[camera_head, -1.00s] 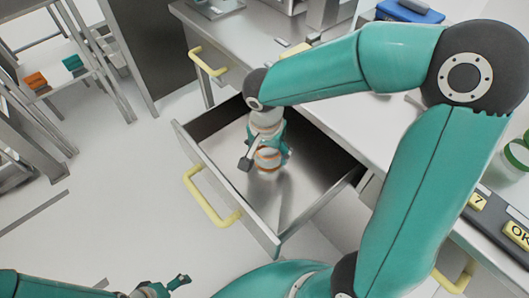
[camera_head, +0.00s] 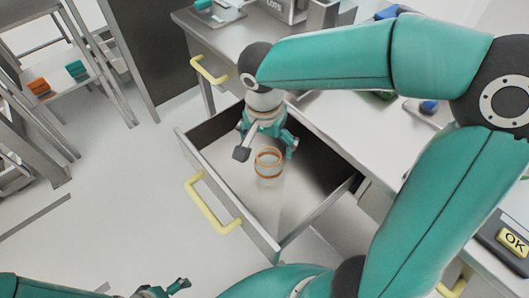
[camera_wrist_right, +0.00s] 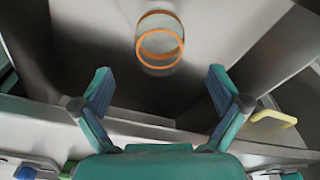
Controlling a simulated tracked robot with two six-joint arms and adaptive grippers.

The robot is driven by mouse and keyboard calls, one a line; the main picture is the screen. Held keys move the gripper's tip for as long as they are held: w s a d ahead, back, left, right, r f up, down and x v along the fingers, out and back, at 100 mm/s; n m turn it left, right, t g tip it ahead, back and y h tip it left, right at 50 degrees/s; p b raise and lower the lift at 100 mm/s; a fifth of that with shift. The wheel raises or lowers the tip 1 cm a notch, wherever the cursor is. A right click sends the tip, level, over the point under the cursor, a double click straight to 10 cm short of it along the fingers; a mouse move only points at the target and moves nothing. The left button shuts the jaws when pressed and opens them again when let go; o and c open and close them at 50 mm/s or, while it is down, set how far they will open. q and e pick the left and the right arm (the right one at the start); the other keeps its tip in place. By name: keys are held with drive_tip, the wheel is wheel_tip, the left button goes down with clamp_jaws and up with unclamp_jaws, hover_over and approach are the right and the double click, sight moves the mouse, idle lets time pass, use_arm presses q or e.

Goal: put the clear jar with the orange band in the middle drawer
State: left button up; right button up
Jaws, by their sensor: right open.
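The clear jar with the orange band (camera_head: 268,166) stands upright inside the open drawer (camera_head: 232,186), on its floor. The right wrist view also shows the jar (camera_wrist_right: 160,46), ahead of the fingertips and apart from them. My right gripper (camera_head: 268,148) is open and empty, above the drawer just behind the jar; its spread fingers show in the right wrist view (camera_wrist_right: 162,88). My left gripper (camera_head: 178,287) is low at the bottom left, far from the drawer; its jaw state is too small to tell.
The drawer has a yellow handle (camera_head: 208,205) on its front. Another yellow handle (camera_head: 210,70) is on the counter unit to the upper left. The grey worktop (camera_head: 345,130) lies behind and right of the drawer. A shelf with orange (camera_head: 38,86) and teal items stands far left.

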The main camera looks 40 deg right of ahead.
drive_tip(key=r, duration=0.4)
drive_tip(key=shift+s+a+r, duration=0.15)
drive_tip(key=shift+a+r, duration=0.1)
